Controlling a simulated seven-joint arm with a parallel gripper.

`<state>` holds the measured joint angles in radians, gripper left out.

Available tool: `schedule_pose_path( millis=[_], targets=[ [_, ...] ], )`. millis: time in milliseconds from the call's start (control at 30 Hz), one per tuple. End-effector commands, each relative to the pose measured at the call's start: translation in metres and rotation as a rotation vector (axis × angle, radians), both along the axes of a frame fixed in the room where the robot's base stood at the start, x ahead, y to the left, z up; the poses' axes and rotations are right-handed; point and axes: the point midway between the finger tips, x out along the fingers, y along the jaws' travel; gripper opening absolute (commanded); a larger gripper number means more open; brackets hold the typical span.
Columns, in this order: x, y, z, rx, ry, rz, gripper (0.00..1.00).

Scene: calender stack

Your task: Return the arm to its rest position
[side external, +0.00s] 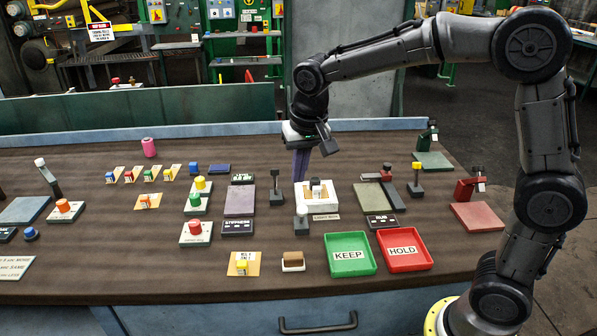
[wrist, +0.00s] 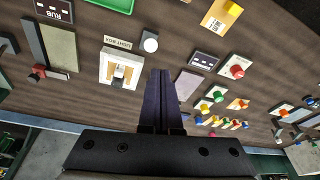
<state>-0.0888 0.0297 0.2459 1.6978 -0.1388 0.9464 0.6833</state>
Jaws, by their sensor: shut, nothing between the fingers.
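My gripper (side external: 300,165) points down above the table, behind and slightly left of a white light box (side external: 317,194) with a dark switch on top. Its fingers are shut together with nothing between them. In the wrist view my gripper (wrist: 160,75) shows its two dark fingers side by side, with the light box (wrist: 120,70) to their left. Whether the fingertips touch the table cannot be told. My arm reaches in from the right, bent at the elbow.
A green KEEP tray (side external: 350,268) and a red HOLD tray (side external: 404,264) lie at the front. Coloured buttons on plates, such as a red one (side external: 195,227), stand left. A red clamp-like device (side external: 468,188) and a green one (side external: 430,136) stand right.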

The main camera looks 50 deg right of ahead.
Motion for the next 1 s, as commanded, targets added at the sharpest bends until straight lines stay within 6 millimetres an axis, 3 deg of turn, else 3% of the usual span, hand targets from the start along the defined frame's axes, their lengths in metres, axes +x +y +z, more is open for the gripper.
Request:
schedule_pose_path(
  millis=[133,267,400,533,667,800,900,1000],
  targets=[
    [-0.001,-0.002,0.008,0.002,-0.020,-0.005,0.00],
    [-0.015,-0.008,0.040,0.009,-0.096,-0.018,0.00],
    [-0.063,-0.016,0.073,0.021,-0.177,-0.013,0.00],
    [-0.118,-0.019,0.084,0.014,-0.233,0.051,0.00],
    [-0.173,-0.020,0.077,-0.008,-0.270,0.152,0.00],
    [-0.222,-0.017,0.052,-0.044,-0.285,0.287,0.00],
    [-0.242,-0.014,0.032,-0.065,-0.265,0.381,0.00],
    [-0.249,-0.012,0.017,-0.080,-0.227,0.464,0.00]
  ],
)
